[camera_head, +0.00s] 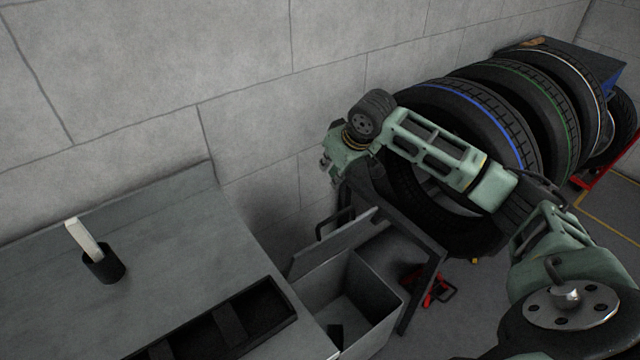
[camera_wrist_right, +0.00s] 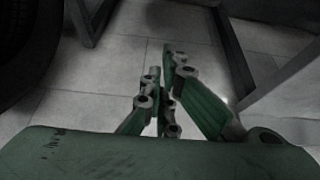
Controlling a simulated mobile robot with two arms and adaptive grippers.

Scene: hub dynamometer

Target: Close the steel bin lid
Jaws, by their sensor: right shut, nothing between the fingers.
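The steel bin (camera_head: 372,312) is a grey open-topped box at the lower middle of the head view, beside the workbench. Its lid (camera_head: 328,246) stands open, tilted up along the bin's far-left edge, with a dark handle (camera_head: 322,228) at its upper side. I can see into the bin. My right gripper (camera_head: 332,168) is above and beyond the lid near the wall, apart from it. In the right wrist view its green fingers (camera_wrist_right: 163,100) are closed together with nothing between them, over the tiled floor. My left gripper is not in view.
A grey workbench (camera_head: 150,240) with a dark cup (camera_head: 104,266) and a black tray (camera_head: 262,318) fills the left. A row of large tyres (camera_head: 470,115) stands at the right, close behind my right arm. A dark frame (camera_head: 425,285) stands beside the bin.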

